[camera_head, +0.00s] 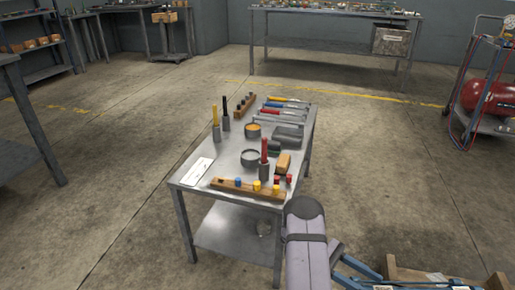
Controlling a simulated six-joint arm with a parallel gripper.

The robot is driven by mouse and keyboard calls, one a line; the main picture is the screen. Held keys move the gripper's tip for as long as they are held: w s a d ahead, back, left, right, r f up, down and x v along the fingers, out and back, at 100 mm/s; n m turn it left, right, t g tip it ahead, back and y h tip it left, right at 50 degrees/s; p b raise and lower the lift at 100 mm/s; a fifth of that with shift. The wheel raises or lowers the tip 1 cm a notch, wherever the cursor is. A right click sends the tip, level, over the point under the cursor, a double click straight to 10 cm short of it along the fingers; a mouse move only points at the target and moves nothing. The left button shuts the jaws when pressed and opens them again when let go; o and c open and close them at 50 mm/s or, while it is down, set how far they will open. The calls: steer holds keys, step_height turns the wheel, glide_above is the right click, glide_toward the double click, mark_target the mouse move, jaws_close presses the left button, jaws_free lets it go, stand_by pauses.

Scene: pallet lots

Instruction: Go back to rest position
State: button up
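My gripper is not in view. A pale grey-lilac link with a dark rounded top, apparently part of my arm, rises from the bottom edge just right of centre, in front of the table's near right corner. The metal table (200,176) stands in the middle of the view. A red-handled tool (264,150) stands upright in a grey holder. A yellow-handled tool (216,116) and a black-handled one (225,107) stand in holders further left.
A round bowl (251,158), an orange-filled cup (253,131) and a wooden block (283,163) also sit on the table. A wooden crate (430,277) and blue bars (360,268) lie at the bottom right. Open floor (120,190) surrounds the table's left side.

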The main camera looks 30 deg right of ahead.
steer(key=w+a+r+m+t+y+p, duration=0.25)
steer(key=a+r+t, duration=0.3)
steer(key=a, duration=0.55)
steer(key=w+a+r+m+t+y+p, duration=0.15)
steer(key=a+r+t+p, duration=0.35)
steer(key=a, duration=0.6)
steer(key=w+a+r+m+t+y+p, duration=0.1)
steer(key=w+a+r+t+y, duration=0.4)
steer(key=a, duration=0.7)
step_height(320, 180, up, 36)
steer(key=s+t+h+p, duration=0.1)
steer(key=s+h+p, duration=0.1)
steer(key=p, duration=3.5)
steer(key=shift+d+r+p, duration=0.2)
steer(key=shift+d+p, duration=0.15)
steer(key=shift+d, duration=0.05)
